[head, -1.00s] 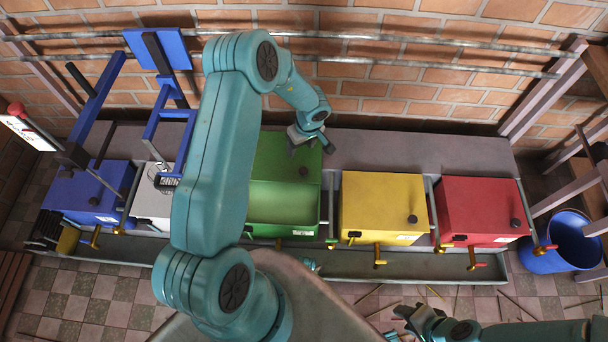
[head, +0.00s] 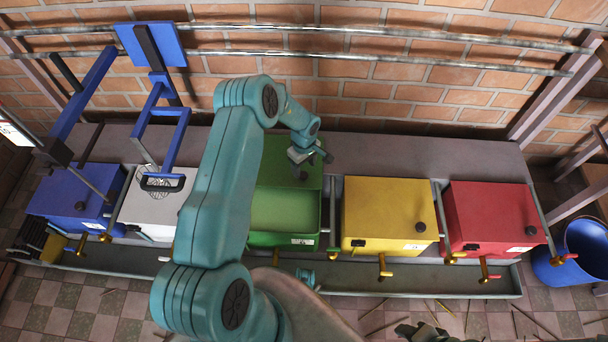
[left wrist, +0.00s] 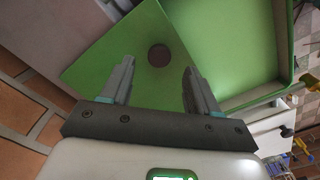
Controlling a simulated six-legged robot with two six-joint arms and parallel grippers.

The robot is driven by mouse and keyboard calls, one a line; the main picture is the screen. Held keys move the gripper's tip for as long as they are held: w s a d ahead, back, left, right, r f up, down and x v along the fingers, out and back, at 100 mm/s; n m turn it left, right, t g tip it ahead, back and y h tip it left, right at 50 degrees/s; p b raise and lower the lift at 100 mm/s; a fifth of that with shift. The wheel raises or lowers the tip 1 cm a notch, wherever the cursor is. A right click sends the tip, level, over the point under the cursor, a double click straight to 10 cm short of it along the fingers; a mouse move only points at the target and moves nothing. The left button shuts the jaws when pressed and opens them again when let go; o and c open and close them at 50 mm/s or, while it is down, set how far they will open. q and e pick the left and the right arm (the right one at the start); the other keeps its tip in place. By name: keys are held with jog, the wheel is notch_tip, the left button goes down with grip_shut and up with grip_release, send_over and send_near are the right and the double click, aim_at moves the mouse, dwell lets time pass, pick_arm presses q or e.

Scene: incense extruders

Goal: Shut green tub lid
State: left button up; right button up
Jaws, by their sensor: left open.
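The green tub (head: 285,238) stands in the middle of the row, its inside showing at the front. Its green lid (head: 270,170) lies behind the opening, with a dark round knob (head: 302,175) facing me. My left gripper (head: 308,157) is open and empty, over the back part of the lid near the knob. In the left wrist view the knob (left wrist: 159,55) shows between the open fingers (left wrist: 158,68), beyond their tips. The lid (left wrist: 110,75) and the open tub (left wrist: 240,50) also show there.
The yellow tub (head: 385,205) and red tub (head: 485,210) stand to the right, a white tub (head: 150,208) and blue tub (head: 70,200) to the left. Metal rails (head: 400,38) run along the brick wall. A blue bucket (head: 590,255) stands at the far right.

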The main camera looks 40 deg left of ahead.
aim_at(304, 175)
pick_arm(q)
notch_tip(304, 175, down, 4)
jog(key=shift+f+b, duration=0.15)
jog(key=shift+b, duration=0.3)
pick_arm(e)
jog(key=shift+f, duration=0.65)
